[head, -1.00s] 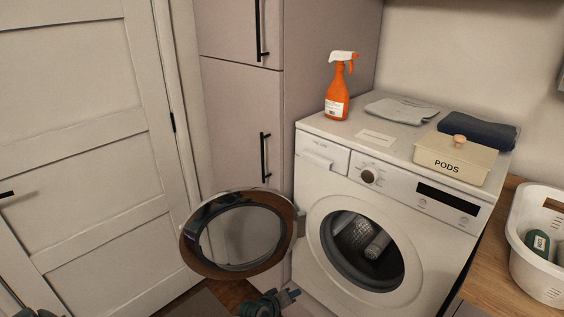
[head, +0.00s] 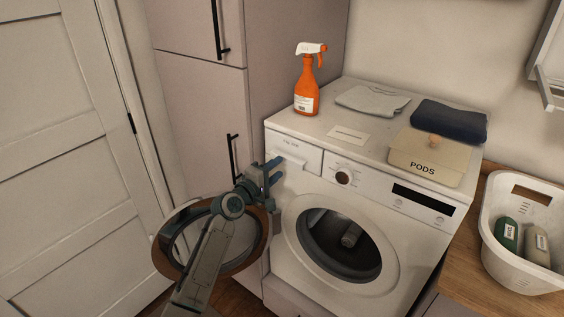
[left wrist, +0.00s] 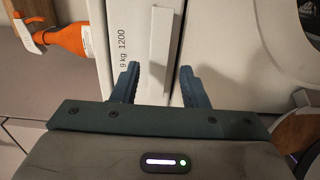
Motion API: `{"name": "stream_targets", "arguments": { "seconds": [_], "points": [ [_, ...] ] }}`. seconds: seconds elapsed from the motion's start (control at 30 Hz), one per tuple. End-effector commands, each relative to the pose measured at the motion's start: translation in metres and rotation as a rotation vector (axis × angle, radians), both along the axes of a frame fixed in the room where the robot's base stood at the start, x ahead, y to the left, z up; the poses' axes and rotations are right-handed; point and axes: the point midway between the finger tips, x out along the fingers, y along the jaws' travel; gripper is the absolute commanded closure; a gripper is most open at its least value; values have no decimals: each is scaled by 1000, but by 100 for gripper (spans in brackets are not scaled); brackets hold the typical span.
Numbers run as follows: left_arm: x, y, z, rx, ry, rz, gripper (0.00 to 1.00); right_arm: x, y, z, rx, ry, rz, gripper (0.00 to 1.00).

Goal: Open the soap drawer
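The soap drawer (head: 309,158) is the white panel at the top left of the washing machine front (head: 408,208). It looks shut, flush with the front. Its pale handle (left wrist: 161,45) shows upright in the left wrist view, beside the print "9 kg 1200". My left gripper (head: 277,171) is open in front of the drawer. In the left wrist view its two dark blue fingers (left wrist: 159,70) stand apart, one on each side of the handle's near end; contact cannot be told. The gripper partly hides the drawer in the head view. My right gripper is not in view.
The round washer door (head: 163,262) hangs open below my left arm. An orange spray bottle (head: 306,88), grey cloth (head: 372,100), navy cloth (head: 449,120) and pods box (head: 424,158) stand on top. A white basket (head: 520,270) is at right; a tall cabinet (head: 200,105) is at left.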

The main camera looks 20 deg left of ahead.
Motion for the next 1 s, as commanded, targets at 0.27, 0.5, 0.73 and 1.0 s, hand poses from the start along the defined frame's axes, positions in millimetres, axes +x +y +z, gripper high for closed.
{"name": "stream_targets", "arguments": {
  "seconds": [0.27, 0.5, 0.73, 1.0],
  "points": [
    [32, -12, 0, 1, 2, -1, 60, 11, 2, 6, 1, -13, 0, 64],
    [36, -13, -1, 1, 1, 0, 60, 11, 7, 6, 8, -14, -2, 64],
    [36, -13, -1, 1, 1, 0, 84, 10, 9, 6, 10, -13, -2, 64],
    [35, -13, -2, 2, 3, -1, 100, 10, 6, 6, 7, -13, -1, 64]
  ]
}}
